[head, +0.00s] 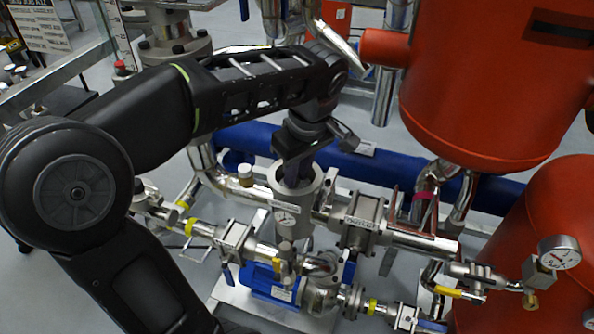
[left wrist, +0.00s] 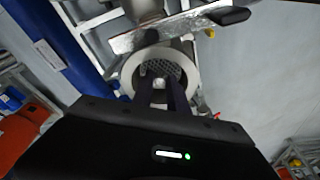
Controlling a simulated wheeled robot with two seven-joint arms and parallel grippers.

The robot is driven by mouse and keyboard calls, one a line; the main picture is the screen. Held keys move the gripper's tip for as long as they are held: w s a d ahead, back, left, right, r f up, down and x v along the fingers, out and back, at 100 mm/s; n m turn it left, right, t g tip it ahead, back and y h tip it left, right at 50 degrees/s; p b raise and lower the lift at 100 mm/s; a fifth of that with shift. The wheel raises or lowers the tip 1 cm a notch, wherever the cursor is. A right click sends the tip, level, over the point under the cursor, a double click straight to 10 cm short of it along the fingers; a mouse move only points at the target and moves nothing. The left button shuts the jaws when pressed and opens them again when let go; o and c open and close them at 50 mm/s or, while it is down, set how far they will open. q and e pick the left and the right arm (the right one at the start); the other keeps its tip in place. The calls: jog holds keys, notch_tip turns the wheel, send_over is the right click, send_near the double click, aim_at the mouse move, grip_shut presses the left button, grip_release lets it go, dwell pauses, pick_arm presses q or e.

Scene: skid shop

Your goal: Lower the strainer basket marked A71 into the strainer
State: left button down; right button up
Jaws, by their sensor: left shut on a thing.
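The strainer (head: 308,203) is a grey upright cylinder with an open top, in the middle of the head view. Its round pale rim also shows in the left wrist view (left wrist: 130,74). My left gripper (head: 294,180) points down into the strainer's mouth, its fingers also showing in the left wrist view (left wrist: 161,88). It is shut on the strainer basket (left wrist: 160,66), whose dark perforated mesh lies within the ring of the rim. The basket's depth is hard to tell, and it is hidden in the head view. The A71 mark cannot be read. My right gripper is not in view.
A thick blue pipe (head: 390,171) runs behind the strainer. Metal pipes and flanges crowd both sides. Large red tanks (head: 480,90) stand at the right, with a gauge (head: 558,253) on the lower one. A blue pump motor (head: 272,284) sits below.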

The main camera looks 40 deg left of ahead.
pick_arm(q)
jog(key=c, duration=0.9)
grip_release()
jog(key=shift+w+r+p, duration=0.1)
jog(key=shift+r+p, duration=0.45)
jog(key=shift+r, duration=0.1)
jog(key=shift+r+p, duration=2.3)
jog(key=shift+r, duration=0.9)
jog(key=shift+s+f, duration=0.1)
jog(key=shift+s, duration=0.1)
